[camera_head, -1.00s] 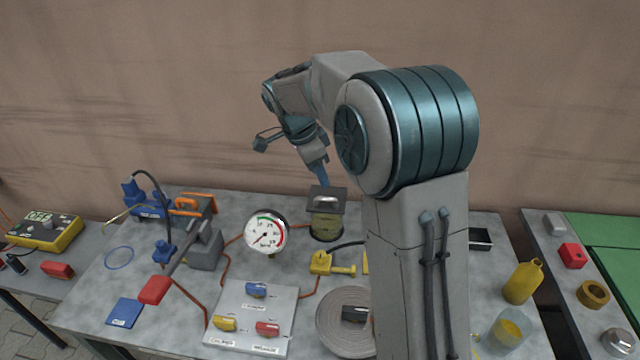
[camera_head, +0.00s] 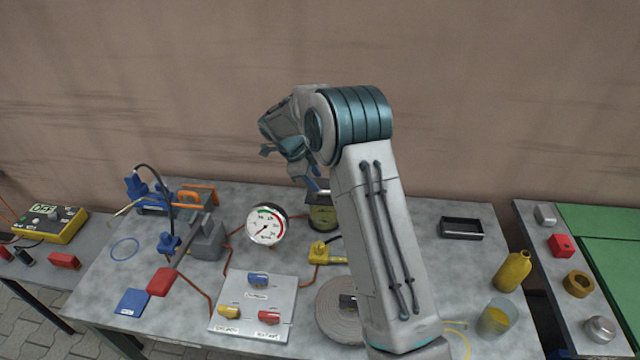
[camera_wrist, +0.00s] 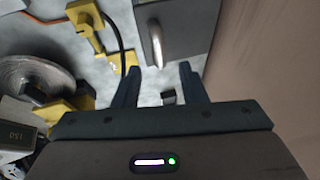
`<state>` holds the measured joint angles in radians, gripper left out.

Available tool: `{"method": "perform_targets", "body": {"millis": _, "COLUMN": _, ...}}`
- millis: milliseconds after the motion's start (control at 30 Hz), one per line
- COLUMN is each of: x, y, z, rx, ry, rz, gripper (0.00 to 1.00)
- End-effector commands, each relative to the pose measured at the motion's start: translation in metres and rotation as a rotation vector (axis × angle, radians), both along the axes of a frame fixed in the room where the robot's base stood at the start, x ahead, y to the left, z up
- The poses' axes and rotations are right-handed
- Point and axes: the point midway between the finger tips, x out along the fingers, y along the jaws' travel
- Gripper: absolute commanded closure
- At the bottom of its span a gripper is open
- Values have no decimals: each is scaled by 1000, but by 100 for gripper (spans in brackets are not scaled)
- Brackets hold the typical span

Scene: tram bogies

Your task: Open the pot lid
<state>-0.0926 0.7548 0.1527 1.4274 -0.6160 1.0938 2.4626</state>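The pot (camera_head: 322,217) is a yellowish-olive vessel at the back middle of the table, partly hidden by my arm. Its dark grey square lid (camera_wrist: 185,25) has a pale metal bar handle (camera_wrist: 156,45) and fills the top middle of the wrist view. The lid looks closed on the pot, though the head view hides most of it. My gripper (camera_wrist: 159,68) is open, its two dark blue fingers apart. The handle's near end lies roughly between the fingertips in the picture; whether it is between them in depth I cannot tell. In the head view my gripper (camera_head: 311,183) is at the lid.
A round gauge (camera_head: 266,226) stands left of the pot. A yellow clamp-like part (camera_head: 322,252) and a coiled grey hose (camera_head: 335,318) lie in front. A switch panel (camera_head: 255,305) is nearer. A black tray (camera_head: 461,228) sits right, with clear table around it.

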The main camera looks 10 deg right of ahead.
Motion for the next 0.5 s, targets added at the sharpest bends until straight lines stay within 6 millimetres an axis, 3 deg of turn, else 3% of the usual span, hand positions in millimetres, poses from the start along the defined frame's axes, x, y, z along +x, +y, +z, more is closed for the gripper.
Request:
{"method": "perform_targets", "body": {"millis": 233, "x": 2, "y": -16, "z": -33, "rx": 0, "ry": 2, "rz": 0, "gripper": 62}}
{"method": "perform_targets", "body": {"millis": 500, "x": 2, "y": -20, "z": -44, "rx": 0, "ry": 0, "rz": 1, "gripper": 62}}
